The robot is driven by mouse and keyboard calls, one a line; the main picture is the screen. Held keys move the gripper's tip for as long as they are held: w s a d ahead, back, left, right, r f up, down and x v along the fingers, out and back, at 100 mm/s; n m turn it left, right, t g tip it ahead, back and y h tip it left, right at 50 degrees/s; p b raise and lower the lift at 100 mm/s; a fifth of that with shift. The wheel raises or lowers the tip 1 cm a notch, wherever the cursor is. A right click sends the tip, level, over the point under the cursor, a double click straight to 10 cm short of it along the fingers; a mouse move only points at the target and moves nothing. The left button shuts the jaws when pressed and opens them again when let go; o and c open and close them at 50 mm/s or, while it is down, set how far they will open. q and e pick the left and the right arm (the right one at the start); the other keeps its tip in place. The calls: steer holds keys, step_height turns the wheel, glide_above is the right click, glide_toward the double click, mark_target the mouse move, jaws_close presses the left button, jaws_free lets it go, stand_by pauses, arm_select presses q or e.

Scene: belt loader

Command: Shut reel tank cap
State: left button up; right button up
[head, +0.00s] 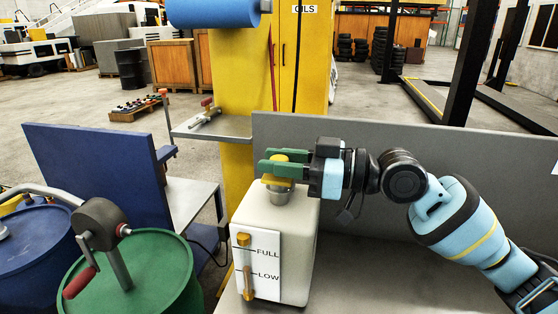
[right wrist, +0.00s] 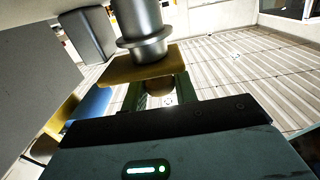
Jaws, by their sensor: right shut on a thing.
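The cream reel tank (head: 278,232) stands on a grey bench top, with a white FULL/LOW gauge plate (head: 257,262) on its front. A short grey metal neck (head: 279,195) rises from its top and also shows in the right wrist view (right wrist: 143,32). The yellow cap (head: 275,181) is at the neck's mouth, its square plate (right wrist: 148,68) against or very close to the neck's rim. My right gripper (head: 268,161) has its green fingers shut on the cap's knob (right wrist: 160,88). Whether the cap is fully seated cannot be told. My left gripper is not in view.
A grey panel (head: 400,180) stands behind the tank and my right arm. A green drum (head: 140,275) with a crank pump (head: 103,225) stands at left, beside a blue drum (head: 35,245). A yellow cabinet (head: 285,60) stands behind. The bench right of the tank is clear.

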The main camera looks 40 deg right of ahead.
steer(key=o, duration=0.9)
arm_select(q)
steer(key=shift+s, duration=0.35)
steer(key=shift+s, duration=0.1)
